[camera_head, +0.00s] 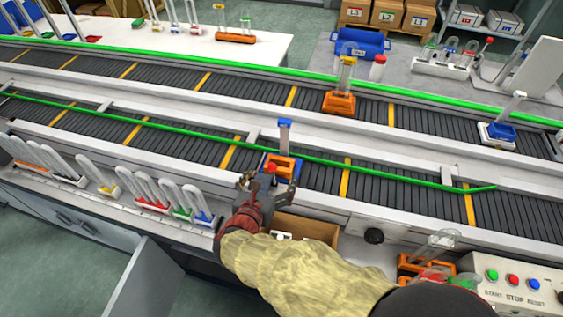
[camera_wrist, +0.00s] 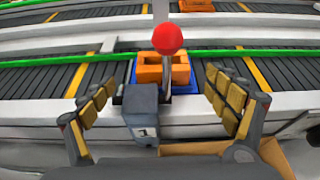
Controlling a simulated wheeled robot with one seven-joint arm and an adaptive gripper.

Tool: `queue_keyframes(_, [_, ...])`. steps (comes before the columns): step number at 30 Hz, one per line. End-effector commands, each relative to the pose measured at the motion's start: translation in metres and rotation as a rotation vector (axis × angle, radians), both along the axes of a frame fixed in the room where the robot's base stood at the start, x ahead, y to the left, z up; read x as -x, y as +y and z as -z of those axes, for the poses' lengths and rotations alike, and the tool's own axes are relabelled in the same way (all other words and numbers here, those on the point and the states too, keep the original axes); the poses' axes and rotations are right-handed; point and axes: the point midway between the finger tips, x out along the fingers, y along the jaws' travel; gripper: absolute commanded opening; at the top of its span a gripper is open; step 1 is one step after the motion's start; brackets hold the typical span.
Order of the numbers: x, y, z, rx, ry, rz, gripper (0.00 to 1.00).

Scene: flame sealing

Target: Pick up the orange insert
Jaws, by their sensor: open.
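An orange insert (camera_head: 289,163) sits in a blue carrier (camera_head: 265,162) on the near conveyor, just beyond my gripper (camera_head: 267,184). In the wrist view the insert (camera_wrist: 181,72) is a block with openings in its top, in the blue carrier (camera_wrist: 193,92). My gripper (camera_wrist: 160,85) is open, its fingers left and right of the view, with nothing held. The fingers are short of the insert, which stands between them in the picture. A red-ball lever (camera_wrist: 166,40) on a grey box marked 1 (camera_wrist: 143,122) hides part of the insert.
Green rails (camera_head: 180,129) run along the conveyors. Another orange block (camera_head: 339,104) sits on the far conveyor. A blue-topped post (camera_head: 284,124) stands behind the near carrier. An open cardboard box (camera_head: 310,228) and a button panel (camera_head: 515,280) are at the near side.

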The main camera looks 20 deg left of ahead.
Motion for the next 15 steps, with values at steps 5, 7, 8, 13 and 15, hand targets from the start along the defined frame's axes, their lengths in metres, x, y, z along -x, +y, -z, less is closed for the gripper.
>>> queue_keyframes(5, [-0.015, 0.000, 0.007, -0.001, 0.000, 0.004, 0.88])
queue_keyframes(7, [-0.020, 0.000, 0.009, -0.002, 0.000, 0.004, 0.88])
queue_keyframes(8, [-0.023, 0.000, 0.011, -0.003, 0.000, 0.004, 0.88])
queue_keyframes(13, [-0.046, 0.000, 0.023, -0.003, 0.001, 0.007, 0.88])
queue_keyframes(15, [-0.054, 0.001, 0.025, -0.003, -0.001, 0.006, 0.88])
